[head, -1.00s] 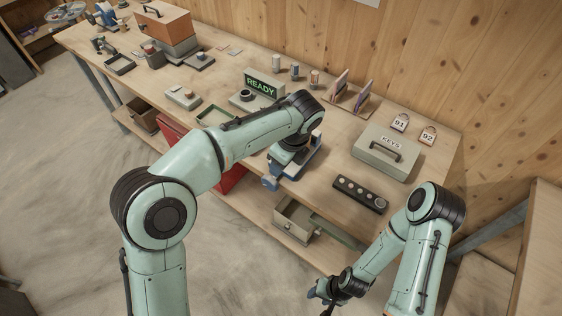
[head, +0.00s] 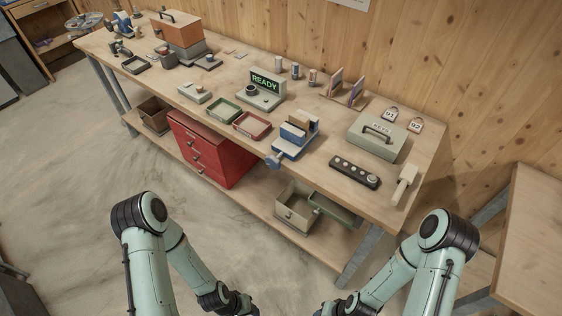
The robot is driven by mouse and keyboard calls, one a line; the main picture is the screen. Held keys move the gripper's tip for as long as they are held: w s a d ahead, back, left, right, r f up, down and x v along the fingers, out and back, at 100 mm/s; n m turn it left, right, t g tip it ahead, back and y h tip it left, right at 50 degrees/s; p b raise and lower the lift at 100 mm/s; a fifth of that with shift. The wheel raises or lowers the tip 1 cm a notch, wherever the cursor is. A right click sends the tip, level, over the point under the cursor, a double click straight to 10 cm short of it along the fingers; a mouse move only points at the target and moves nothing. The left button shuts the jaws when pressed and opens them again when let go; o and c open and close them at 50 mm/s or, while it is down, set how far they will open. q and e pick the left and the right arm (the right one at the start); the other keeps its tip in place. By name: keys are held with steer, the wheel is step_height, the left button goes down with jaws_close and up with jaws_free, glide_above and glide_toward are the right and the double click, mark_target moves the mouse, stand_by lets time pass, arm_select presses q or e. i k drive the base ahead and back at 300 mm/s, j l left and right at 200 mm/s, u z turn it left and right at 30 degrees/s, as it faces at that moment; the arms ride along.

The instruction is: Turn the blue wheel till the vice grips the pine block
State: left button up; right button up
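The blue vice (head: 291,143) stands at the front edge of the long bench. Its blue wheel (head: 274,160) sticks out past that edge. The pine block (head: 299,121) appears as a pale upright piece between the vice's blue parts; whether the jaws touch it is too small to tell. My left gripper (head: 244,304) and my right gripper (head: 328,308) are low at the bottom edge of the head view, well apart from the vice. Both are dark and mostly cut off, so their fingers do not show clearly.
A READY display (head: 265,82) stands behind a green tray (head: 223,110) and a red tray (head: 252,124). Right of the vice are a black button strip (head: 354,172), a grey key box (head: 378,137) and a pale handled object (head: 404,185). A red drawer cabinet (head: 215,151) sits below.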

mark_target(273, 163)
steer(key=z, duration=0.5)
steer(key=j+z, duration=0.15)
steer(key=z, duration=0.3)
steer(key=j+z, duration=0.1)
steer(key=z, duration=0.4)
steer(key=j+z, duration=0.5)
steer(key=k+j+z, duration=0.15)
steer(key=j+z, duration=0.3)
